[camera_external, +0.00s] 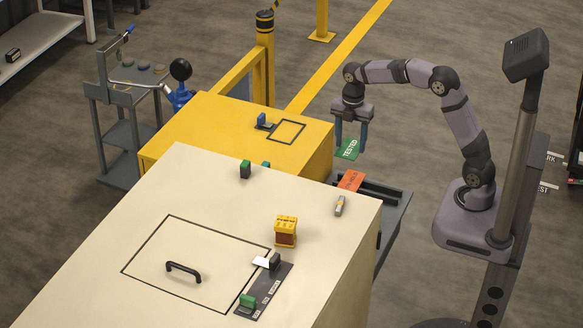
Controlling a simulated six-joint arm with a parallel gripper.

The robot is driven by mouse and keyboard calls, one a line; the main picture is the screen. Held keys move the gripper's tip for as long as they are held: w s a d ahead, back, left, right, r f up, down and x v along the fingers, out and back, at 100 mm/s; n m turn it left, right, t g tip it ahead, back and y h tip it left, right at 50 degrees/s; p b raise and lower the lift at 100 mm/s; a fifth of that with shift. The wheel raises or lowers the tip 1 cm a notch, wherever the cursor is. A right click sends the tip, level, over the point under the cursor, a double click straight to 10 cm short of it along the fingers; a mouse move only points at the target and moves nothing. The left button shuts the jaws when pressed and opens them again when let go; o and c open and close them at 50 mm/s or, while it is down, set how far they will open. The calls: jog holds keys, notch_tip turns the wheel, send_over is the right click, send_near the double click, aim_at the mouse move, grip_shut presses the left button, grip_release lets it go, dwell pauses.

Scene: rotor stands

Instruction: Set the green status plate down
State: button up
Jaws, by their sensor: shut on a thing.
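The green status plate (348,149) carries the word TESTED in white. My gripper (351,138) points down and is shut on the plate, with its blue-grey fingers on either side. The plate appears to hang in the air just right of the yellow cabinet (215,128); its exact height is hard to tell. An orange-red plate (351,180) with lettering lies below it in the picture, near a dark rail at the edge of the grey side bench (395,205).
The cream cabinet (150,230) in front holds a yellow-and-brown block (286,231), a small grey-and-orange item (339,205), a green-and-black item (245,169) and a black handle (183,271). A dark post with a screen (526,55) stands right of my arm.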

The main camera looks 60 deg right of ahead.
jog(key=w+a+r+p, duration=0.3)
jog(key=a+r+p, duration=0.25)
jog(key=a, duration=0.45)
jog(key=w+a+r+p, duration=0.35)
jog(key=a+p, duration=0.25)
jog(key=a, duration=0.3)
jog(key=w+a+r+p, duration=0.3)
jog(key=a+r+p, duration=0.3)
jog(key=a, duration=0.4)
jog(key=p, duration=0.5)
send_over(281, 201)
notch_tip(281, 201, down, 3)
jog(key=shift+r, duration=0.2)
jog(key=shift+f+p, duration=0.75)
jog(key=shift+f, duration=1.65)
